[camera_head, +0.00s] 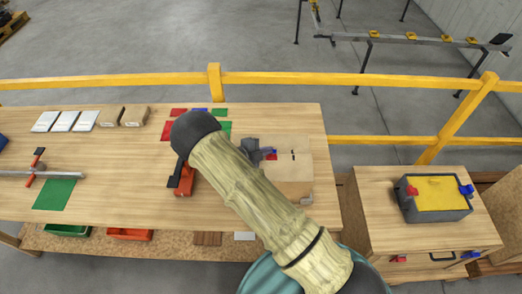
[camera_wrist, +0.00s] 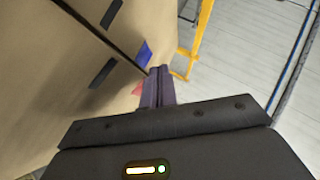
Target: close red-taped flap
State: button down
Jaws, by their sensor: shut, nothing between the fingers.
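A cardboard box (camera_head: 292,187) stands at the right end of the long table. Its top fills the left of the wrist view (camera_wrist: 45,90), with a dark seam between two flaps. A red tape piece (camera_wrist: 137,89) shows at the edge of one flap, partly hidden by my fingers. A blue tape piece (camera_wrist: 145,52) is across the seam. Both flaps look roughly flat, but any small tilt cannot be told. My gripper (camera_wrist: 159,72) is shut and empty, its tips at the box edge near the red tape. In the head view my arm hides part of the box.
A grey bin with a yellow top (camera_head: 435,194) stands on a cabinet (camera_head: 400,238) at the right. An orange-and-black object (camera_head: 182,182) lies left of my arm. Cartons (camera_head: 134,115) stand at the back left. A yellow rail (camera_head: 290,79) runs behind the table.

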dwell(0.5)
jog(key=shift+r+p, duration=0.7)
jog(key=shift+r, duration=0.1)
jog(key=shift+r, duration=0.1)
jog(key=r+p, duration=0.4)
jog(key=shift+s, duration=0.25)
jog(key=s+a+r+b, duration=0.1)
jog(key=a+r+b, duration=0.4)
jog(key=a+r, duration=0.1)
jog(key=shift+a+r, duration=0.3)
jog(key=shift+a, duration=0.3)
jog(key=shift+s, duration=0.15)
